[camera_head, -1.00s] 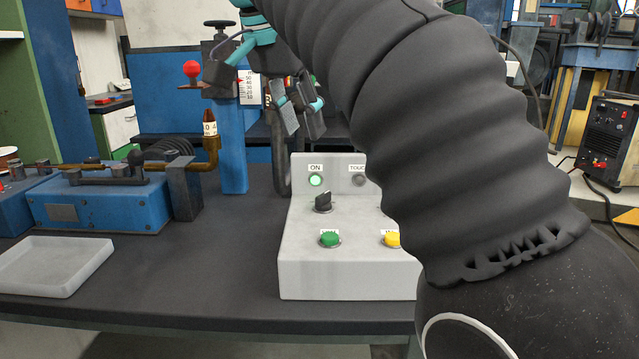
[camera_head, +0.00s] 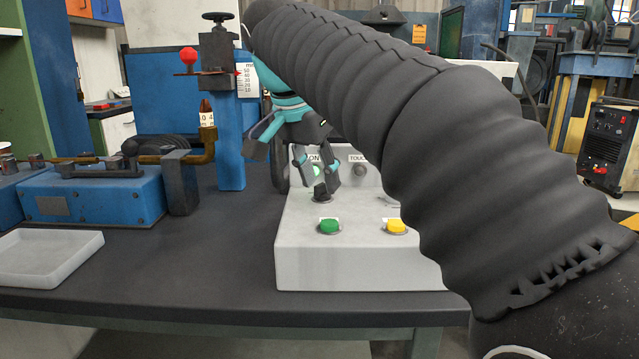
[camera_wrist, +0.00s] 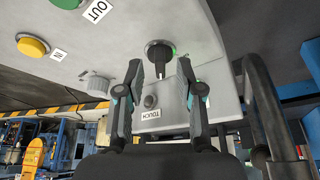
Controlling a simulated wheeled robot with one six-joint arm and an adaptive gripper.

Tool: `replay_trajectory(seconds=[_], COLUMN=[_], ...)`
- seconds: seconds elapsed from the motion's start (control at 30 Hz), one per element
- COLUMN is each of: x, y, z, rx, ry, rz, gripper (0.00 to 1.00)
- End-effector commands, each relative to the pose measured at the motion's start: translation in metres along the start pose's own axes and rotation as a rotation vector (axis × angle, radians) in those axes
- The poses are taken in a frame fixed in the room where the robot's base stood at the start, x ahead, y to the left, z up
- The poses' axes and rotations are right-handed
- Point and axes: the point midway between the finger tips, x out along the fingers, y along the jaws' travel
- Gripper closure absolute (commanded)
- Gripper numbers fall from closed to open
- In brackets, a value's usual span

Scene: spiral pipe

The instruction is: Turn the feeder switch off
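The feeder switch appears to be the black rotary knob (camera_head: 321,194) on the sloped face of the white control box (camera_head: 340,262), below the ON lamp. In the wrist view the knob (camera_wrist: 159,55) stands between the fingertips, with a gap on both sides. My gripper (camera_head: 317,178) is open and points down at the knob; its fingers (camera_wrist: 160,68) are apart and hold nothing. I cannot tell whether the tips reach down beside the knob. The green ON lamp (camera_head: 316,171) is partly hidden behind the fingers.
A green button (camera_head: 330,227) and a yellow button (camera_head: 396,227) sit on the box front. The TOUCH knob (camera_head: 360,170) is at the back. The blue machine (camera_head: 95,197), its post (camera_head: 230,150) and a pale tray (camera_head: 45,258) stand to the left. My arm covers the box's right side.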

Motion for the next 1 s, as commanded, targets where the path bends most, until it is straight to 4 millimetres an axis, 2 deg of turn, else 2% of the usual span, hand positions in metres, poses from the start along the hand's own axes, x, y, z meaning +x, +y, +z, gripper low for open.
replay_trajectory(seconds=[0.37, 0.4, 0.53, 1.0], x=[0.0060, 0.0059, 0.0059, 0.0057], y=[-0.0001, -0.0001, -0.0001, 0.0012], z=[-0.0002, -0.0002, -0.0002, -0.0002], rx=[0.000, 0.000, 0.000, -0.045], ry=[0.001, 0.001, 0.001, 0.000], rz=[-0.001, -0.001, -0.001, -0.018], gripper=[0.64, 0.69, 1.00, 1.00])
